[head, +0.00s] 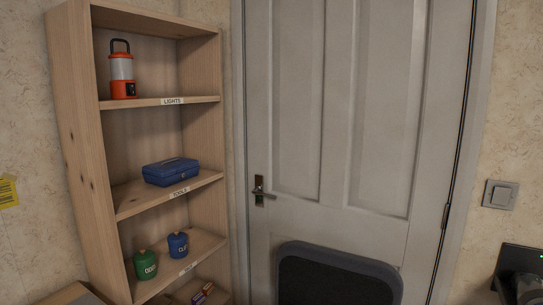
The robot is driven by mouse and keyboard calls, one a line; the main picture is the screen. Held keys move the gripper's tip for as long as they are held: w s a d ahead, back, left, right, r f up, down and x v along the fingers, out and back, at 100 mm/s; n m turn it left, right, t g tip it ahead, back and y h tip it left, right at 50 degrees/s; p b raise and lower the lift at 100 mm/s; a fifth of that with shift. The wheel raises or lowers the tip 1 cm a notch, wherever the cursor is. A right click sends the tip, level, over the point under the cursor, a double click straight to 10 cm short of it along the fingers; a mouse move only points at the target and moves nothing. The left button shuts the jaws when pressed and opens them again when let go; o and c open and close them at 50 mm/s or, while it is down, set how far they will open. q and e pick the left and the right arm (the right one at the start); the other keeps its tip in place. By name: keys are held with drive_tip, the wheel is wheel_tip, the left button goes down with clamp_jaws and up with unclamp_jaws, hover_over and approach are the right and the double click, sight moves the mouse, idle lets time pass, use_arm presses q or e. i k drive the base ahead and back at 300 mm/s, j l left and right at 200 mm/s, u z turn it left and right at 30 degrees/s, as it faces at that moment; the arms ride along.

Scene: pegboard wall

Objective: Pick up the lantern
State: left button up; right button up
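The lantern (122,70) stands upright on the top visible shelf of a wooden shelf unit, at the upper left of the head view. It has an orange-red base and cap, a pale translucent middle and a dark handle loop on top. The shelf under it (190,99) has a label reading "LIGHTS". Nothing touches or covers the lantern. Neither of my grippers shows in this view.
The shelf unit (85,150) also holds a blue box (170,172) and green (145,265) and blue (178,245) canisters. A closed door (340,130) stands to its right. A dark chair back (338,280) is in front of the door. A dark device (520,268) is at lower right.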

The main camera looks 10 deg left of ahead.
sight(121, 66)
drive_tip(key=u, duration=1.25)
drive_tip(key=i+u, duration=0.2)
drive_tip(key=u, duration=0.15)
drive_tip(key=i+u, duration=0.45)
drive_tip(key=u, duration=0.2)
